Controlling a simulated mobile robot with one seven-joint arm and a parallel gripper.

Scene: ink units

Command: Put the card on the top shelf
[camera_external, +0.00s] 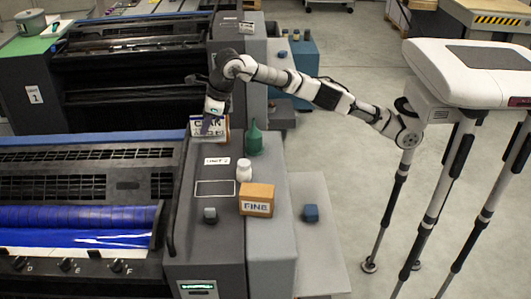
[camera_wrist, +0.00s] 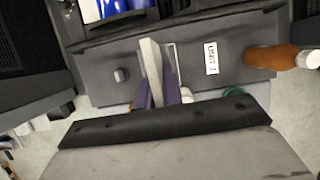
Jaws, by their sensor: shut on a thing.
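The card (camera_external: 197,124) is a white panel with dark lettering, facing the external camera. My gripper (camera_external: 206,128) is shut on it from above, and a dark finger hides part of the lettering. In the wrist view the card (camera_wrist: 152,62) shows nearly edge-on as a pale slab between the purple fingers of my gripper (camera_wrist: 159,88). The card is upright over the grey top of the press unit (camera_external: 188,222), beyond the UNIT 2 label (camera_external: 216,161). I cannot tell if its lower edge touches anything. I cannot make out which surface is the top shelf.
A green bottle (camera_external: 254,143), a white bottle (camera_external: 244,171) and an orange FINE box (camera_external: 257,200) stand to the right. A blue block (camera_external: 311,213) is on the lower ledge. An outlined rectangle (camera_external: 215,188) is empty. An orange, white-ended object (camera_wrist: 270,57) is at the wrist view's right.

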